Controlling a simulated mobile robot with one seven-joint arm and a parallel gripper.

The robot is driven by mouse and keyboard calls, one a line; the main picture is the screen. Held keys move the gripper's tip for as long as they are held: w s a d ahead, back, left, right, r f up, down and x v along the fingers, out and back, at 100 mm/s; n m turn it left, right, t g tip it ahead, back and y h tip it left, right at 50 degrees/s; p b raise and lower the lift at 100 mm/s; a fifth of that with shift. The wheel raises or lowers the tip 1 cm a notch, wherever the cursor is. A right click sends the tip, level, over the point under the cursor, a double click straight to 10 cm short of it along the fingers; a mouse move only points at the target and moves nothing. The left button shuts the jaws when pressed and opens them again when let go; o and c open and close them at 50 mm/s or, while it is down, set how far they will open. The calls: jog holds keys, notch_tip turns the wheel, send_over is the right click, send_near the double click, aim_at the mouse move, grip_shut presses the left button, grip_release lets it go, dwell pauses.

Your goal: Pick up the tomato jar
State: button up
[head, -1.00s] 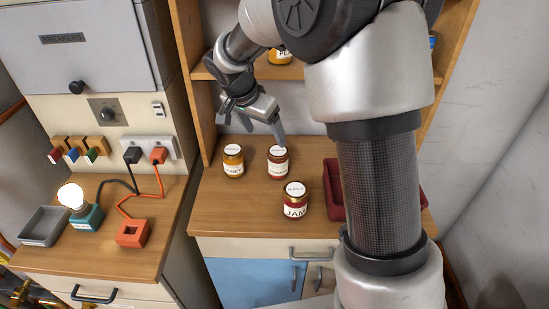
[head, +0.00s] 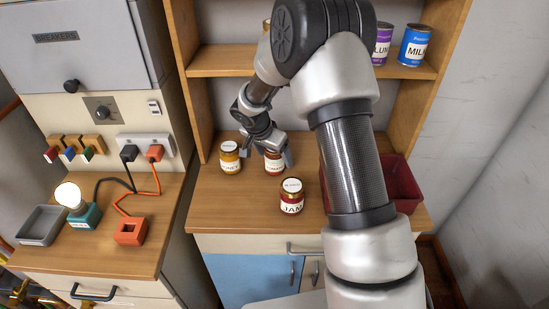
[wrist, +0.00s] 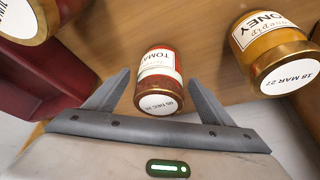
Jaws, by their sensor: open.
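The tomato jar (head: 274,168) stands on the wooden counter, with a red body, white label and white-topped lid. In the head view my gripper partly covers its top. In the wrist view the tomato jar (wrist: 159,78) lies between the two open fingers, its lid end nearest my palm. My gripper (head: 270,153) comes down over the jar from above; it also shows in the wrist view (wrist: 162,92), open, with a finger on each side and visible gaps to the jar.
The honey jar (head: 229,158) stands close left of the tomato jar; it also shows in the wrist view (wrist: 272,52). The jam jar (head: 291,196) stands nearer the front. A red bin (head: 400,186) is at the right, and a shelf (head: 222,62) with cans is above.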

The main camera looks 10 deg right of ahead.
jog(key=shift+w+d+f, duration=0.15)
jog(key=shift+w+f, duration=0.05)
jog(key=shift+f, duration=0.35)
jog(key=c, duration=1.4)
jog(key=shift+r, duration=0.1)
jog(key=shift+c, duration=0.4)
